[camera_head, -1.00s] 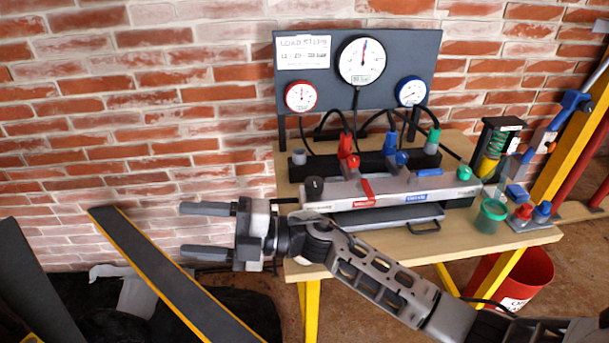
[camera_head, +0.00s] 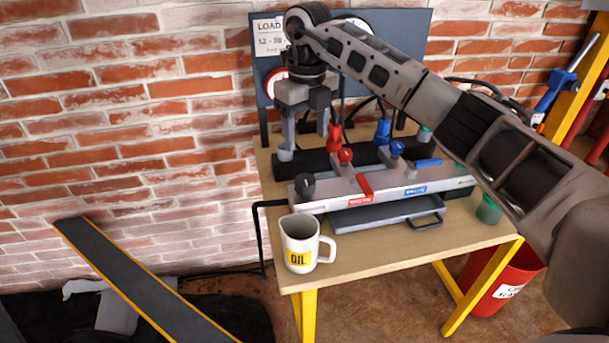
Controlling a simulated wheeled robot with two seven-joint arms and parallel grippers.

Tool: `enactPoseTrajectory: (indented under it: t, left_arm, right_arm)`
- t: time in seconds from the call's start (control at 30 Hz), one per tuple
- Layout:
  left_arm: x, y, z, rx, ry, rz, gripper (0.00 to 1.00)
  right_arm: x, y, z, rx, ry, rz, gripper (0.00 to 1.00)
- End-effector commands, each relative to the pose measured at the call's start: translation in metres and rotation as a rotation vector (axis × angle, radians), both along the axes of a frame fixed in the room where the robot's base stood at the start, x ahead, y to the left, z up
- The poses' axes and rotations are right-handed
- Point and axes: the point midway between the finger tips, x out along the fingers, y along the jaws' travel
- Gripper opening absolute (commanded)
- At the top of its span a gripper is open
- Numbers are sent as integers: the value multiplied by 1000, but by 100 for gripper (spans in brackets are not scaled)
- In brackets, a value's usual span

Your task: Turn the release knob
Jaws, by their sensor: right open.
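A grey manifold block (camera_head: 435,184) sits on the wooden bench. A black round knob (camera_head: 305,184) is at its left end. Which one is the release knob cannot be read here. My right gripper (camera_head: 305,136) points down, open and empty, above and behind the black knob, apart from it. Its left finger is close to a small grey cap (camera_head: 286,155); contact is unclear. My left gripper is out of view.
A white jug marked OIL (camera_head: 298,250) stands at the bench's front left corner. A grey tray with a handle (camera_head: 385,214) lies before the manifold. A green cup (camera_head: 489,210) is at the right. The gauge panel (camera_head: 412,45) stands behind. Some bench top at the front is clear.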

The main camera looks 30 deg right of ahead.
Motion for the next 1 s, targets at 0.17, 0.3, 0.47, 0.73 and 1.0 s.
enactPoseTrajectory:
  t: [0.17, 0.3, 0.47, 0.73, 1.0]
  left_arm:
    - [-1, 0, 2, 7, 4, -2, 73]
    - [-2, 1, 3, 9, 7, -2, 73]
    - [-1, 1, 1, 12, 10, -2, 73]
    - [0, 2, 2, 13, 8, -1, 73]
    - [1, 2, 3, 11, 4, 3, 73]
  right_arm:
    - [-2, 1, -41, 2, 5, 2, 63]
    - [-1, 2, -71, 3, 4, 1, 63]
    - [-1, 2, -97, 3, 3, 2, 63]
    - [0, 2, -116, 3, -1, 3, 63]
    - [0, 2, -116, 3, -1, 3, 57]
